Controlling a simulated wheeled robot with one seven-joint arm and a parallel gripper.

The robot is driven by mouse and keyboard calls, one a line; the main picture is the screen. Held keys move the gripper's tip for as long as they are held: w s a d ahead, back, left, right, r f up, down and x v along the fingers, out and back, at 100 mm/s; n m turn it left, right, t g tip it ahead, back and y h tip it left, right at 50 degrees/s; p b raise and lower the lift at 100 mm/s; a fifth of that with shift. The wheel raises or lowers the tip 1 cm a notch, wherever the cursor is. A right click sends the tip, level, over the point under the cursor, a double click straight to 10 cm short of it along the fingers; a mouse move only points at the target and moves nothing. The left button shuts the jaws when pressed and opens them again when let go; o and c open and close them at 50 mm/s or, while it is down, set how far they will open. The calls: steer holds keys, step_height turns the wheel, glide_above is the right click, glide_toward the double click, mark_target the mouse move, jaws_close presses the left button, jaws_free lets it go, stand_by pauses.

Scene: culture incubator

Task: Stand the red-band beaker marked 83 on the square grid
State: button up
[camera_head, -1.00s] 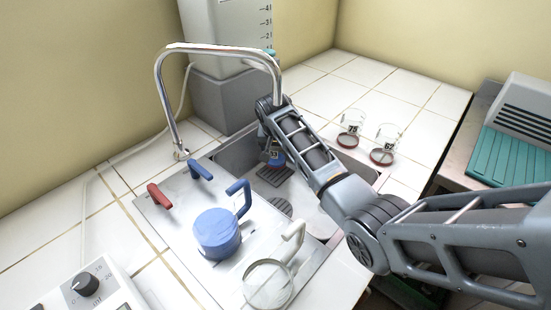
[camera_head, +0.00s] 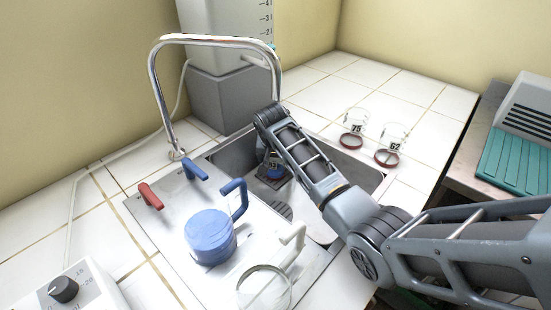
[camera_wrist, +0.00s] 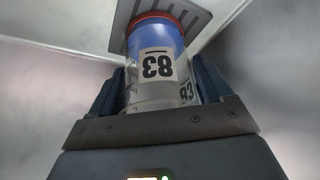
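In the head view the beaker (camera_head: 274,163) is down in the sink, partly hidden by my arm. The square grid (camera_head: 269,182) lies beneath it on the sink floor and also shows beyond the base in the wrist view (camera_wrist: 192,16). I cannot tell whether the base touches the grid.
Beakers marked 75 (camera_head: 354,130) and 62 (camera_head: 391,146) stand on the tiles to the right. A blue vessel (camera_head: 209,237) and a clear one (camera_head: 263,290) stand in front. A tap (camera_head: 152,90) arches behind.

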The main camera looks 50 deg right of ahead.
steer(key=shift+o, duration=1.1)
steer(key=shift+r, duration=0.2)
steer(key=v, duration=0.7)
steer(key=shift+r, duration=0.15)
